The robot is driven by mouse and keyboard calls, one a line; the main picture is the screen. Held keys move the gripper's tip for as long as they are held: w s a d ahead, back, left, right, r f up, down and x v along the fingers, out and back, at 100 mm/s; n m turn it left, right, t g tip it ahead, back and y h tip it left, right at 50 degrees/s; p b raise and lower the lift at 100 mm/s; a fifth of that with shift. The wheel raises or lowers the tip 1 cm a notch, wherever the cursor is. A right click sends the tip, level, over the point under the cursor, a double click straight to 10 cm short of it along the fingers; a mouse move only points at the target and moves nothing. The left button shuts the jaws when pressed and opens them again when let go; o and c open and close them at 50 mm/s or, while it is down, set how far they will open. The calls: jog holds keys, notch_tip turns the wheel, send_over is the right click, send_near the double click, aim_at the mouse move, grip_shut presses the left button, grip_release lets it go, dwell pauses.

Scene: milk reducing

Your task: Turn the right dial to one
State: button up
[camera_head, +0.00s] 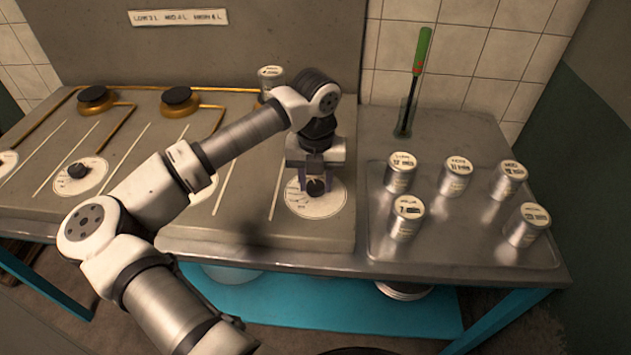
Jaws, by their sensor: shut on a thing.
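The right dial is a dark knob (316,187) on a round white marked disc (330,204), at the right end of the stove panel. My gripper (315,181) points down over this disc and is shut on the dark knob. My gripper and wrist hide the back part of the disc. The dial's markings are too small to read, so its setting cannot be told. Another dial with a dark knob (77,170) is at the left, apart from my gripper. My arm hides much of the panel between the two dials.
A metal tray (470,250) with several labelled metal cans (458,175) stands right of the stove. A green-handled tool (421,50) stands in a clear holder behind the tray. Burners (177,98) are at the back left, and a labelled can (271,75) stands behind my arm.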

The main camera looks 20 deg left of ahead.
aim_at(316, 186)
jog(key=o, duration=1)
notch_tip(316, 186, up, 14)
jog(key=shift+f+b, duration=0.1)
jog(key=shift+b, duration=0.9)
jog(key=shift+s, duration=0.1)
